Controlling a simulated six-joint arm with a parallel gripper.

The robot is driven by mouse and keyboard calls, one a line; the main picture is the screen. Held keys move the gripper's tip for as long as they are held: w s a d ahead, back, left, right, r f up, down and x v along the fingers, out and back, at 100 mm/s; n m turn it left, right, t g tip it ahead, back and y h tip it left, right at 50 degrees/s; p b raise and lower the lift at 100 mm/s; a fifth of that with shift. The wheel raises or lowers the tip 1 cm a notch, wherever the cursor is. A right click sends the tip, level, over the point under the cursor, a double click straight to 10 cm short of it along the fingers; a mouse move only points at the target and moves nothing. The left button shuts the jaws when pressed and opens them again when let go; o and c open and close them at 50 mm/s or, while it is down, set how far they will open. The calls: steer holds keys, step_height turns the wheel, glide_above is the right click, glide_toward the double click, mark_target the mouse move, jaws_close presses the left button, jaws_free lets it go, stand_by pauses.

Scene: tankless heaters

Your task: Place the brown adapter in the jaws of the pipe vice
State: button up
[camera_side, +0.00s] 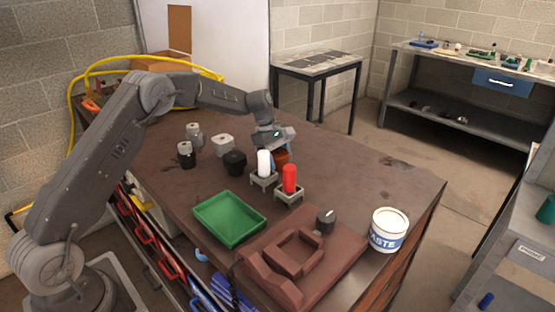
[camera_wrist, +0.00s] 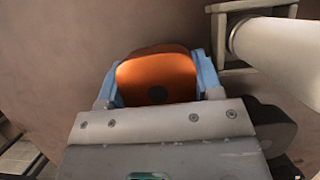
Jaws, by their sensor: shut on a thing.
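The brown adapter (camera_wrist: 157,74) looks copper-orange with a dark round hole in its face. It sits between the two light-blue fingers of my gripper (camera_wrist: 158,84), which is shut on it. In the side view the adapter (camera_side: 282,156) shows below my gripper (camera_side: 279,149), partly hidden behind the white cylinder. I cannot tell whether it touches the table. The reddish-brown fixture with a square opening, apparently the pipe vice (camera_side: 268,265), stands at the table's front, well away from my gripper. No part is visible in its opening.
A white cylinder (camera_side: 264,162) and a red one (camera_side: 289,179) stand upright in grey holders close to my gripper. A green tray (camera_side: 229,219), a black part (camera_side: 235,162), several grey parts and a white paste tub (camera_side: 388,230) stand around. The table's right rear is clear.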

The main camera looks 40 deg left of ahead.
stand_by(0.3)
steer(key=o, duration=0.9)
steer(key=shift+f, duration=0.15)
steer(key=shift+o, duration=0.2)
